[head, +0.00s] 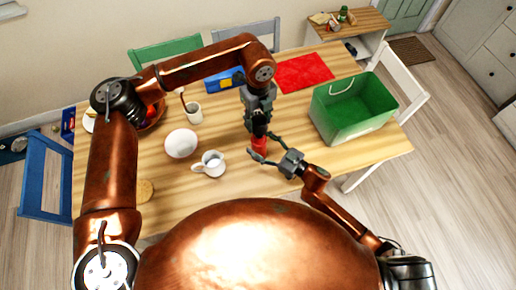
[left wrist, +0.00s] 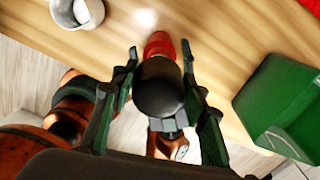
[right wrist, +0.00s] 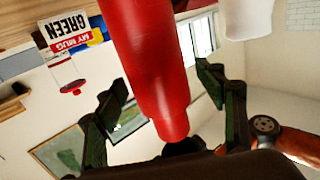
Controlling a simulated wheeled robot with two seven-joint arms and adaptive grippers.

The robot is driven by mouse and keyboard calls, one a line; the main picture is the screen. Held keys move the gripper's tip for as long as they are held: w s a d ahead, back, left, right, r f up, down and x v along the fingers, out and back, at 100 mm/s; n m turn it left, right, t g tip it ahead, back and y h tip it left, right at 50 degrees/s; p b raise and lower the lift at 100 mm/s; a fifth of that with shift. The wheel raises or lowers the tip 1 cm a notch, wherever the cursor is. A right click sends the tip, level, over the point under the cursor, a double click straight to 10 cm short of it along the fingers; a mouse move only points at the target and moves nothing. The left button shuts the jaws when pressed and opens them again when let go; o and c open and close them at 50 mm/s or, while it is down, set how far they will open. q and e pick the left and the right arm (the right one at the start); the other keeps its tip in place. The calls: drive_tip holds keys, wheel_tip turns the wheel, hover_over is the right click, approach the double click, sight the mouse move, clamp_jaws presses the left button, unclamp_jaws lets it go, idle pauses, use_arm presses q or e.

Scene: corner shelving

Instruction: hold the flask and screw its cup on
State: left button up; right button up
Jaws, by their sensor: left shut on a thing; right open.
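The red flask (head: 260,146) stands at the table's front, below my left gripper (head: 258,126). The dark cup (left wrist: 160,88) is between the left fingers in the left wrist view, and my left gripper is shut on it. The red flask (left wrist: 158,44) shows just beyond the cup. My right gripper (head: 264,147) is open, with its fingers on either side of the flask. In the right wrist view the red flask (right wrist: 145,60) runs between the spread fingers. I cannot tell whether cup and flask touch; the fingers hide part of the join.
A white mug (head: 211,164) and a white bowl (head: 181,143) stand left of the flask. The wooden table (head: 230,182) is clear around the flask's front.

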drive_tip(key=shift+w+a, duration=0.2)
drive_tip(key=shift+a, duration=0.15)
clamp_jaws()
use_arm(q)
drive_tip(key=shift+w+f, duration=0.1)
drive_tip(key=shift+f, duration=2.4)
